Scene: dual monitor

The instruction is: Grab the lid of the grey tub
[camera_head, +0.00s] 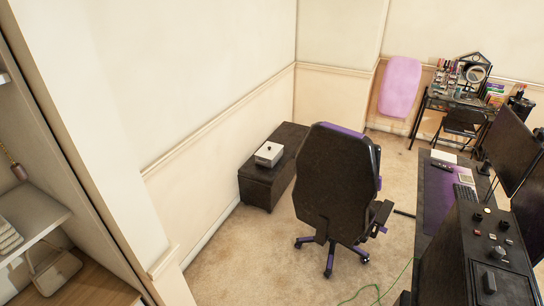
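A small light grey-white tub (269,154) with a dark knob on its lid (269,149) sits on a low dark chest (262,186) against the wall, left of the middle of the head view. The lid appears to be on the tub. Neither of my grippers shows in the view.
A black and purple office chair (338,185) stands just right of the chest. A desk with a purple mat (437,196) and dark monitors (512,148) is at the right. A shelf unit (35,215) is at the left. Carpet (225,270) is clear in front of the chest.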

